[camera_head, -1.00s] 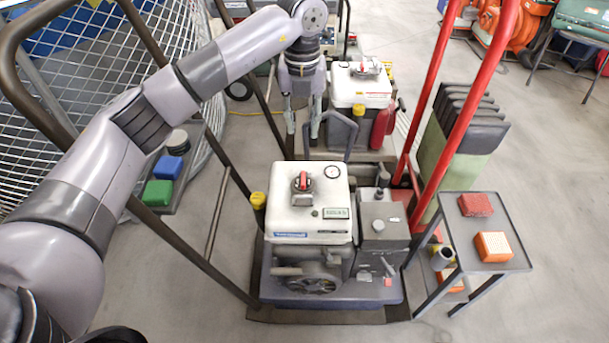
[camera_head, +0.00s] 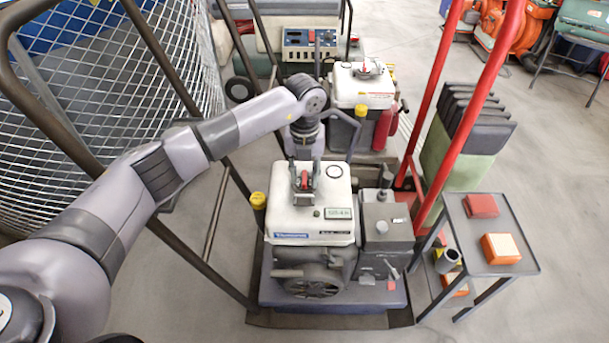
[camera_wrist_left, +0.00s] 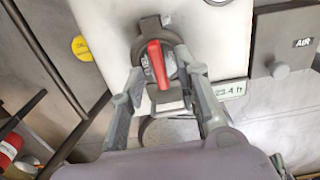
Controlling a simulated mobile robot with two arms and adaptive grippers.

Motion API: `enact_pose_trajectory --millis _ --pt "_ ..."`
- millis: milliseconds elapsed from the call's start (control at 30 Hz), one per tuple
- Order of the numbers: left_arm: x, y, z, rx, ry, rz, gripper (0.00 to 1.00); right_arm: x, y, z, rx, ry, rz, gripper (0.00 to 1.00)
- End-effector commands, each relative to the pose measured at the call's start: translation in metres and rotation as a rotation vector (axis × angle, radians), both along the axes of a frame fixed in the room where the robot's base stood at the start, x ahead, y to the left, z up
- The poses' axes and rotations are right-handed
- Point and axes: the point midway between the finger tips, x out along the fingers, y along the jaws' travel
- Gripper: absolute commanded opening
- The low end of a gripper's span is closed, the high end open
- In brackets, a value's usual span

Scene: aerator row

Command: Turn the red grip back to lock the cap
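The red grip (camera_head: 304,181) sits on a dark round cap on top of the white engine housing (camera_head: 282,222). In the left wrist view the red grip (camera_wrist_left: 158,64) stands slightly tilted across the cap (camera_wrist_left: 148,33). My left gripper (camera_head: 304,169) points down over the cap. Its fingers stand apart on either side of the red grip, with gaps visible in the left wrist view (camera_wrist_left: 164,76). Part of the cap is hidden by the fingers and grip. My right gripper is not in view.
A yellow cap (camera_head: 258,200) is left of the housing, and a grey box (camera_head: 385,222) is on its right. Brown and red frame bars (camera_head: 425,110) rise on both sides. A side table (camera_head: 515,268) stands at right. A second similar machine (camera_head: 362,85) is behind.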

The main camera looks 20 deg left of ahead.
Motion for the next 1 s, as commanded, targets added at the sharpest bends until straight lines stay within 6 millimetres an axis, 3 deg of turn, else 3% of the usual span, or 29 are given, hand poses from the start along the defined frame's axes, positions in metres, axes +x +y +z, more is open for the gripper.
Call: enact_pose_trajectory --millis 300,767,1000 --pt "0.0001 -0.0001 -0.0030 0.000 -0.001 -0.001 0.30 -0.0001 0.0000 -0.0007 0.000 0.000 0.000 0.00" --pt "0.0001 -0.0001 -0.0027 -0.001 0.000 0.000 0.00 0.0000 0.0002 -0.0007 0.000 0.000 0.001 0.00" --pt "0.0001 -0.0001 -0.0027 -0.001 0.000 0.000 0.00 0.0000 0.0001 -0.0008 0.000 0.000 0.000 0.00"
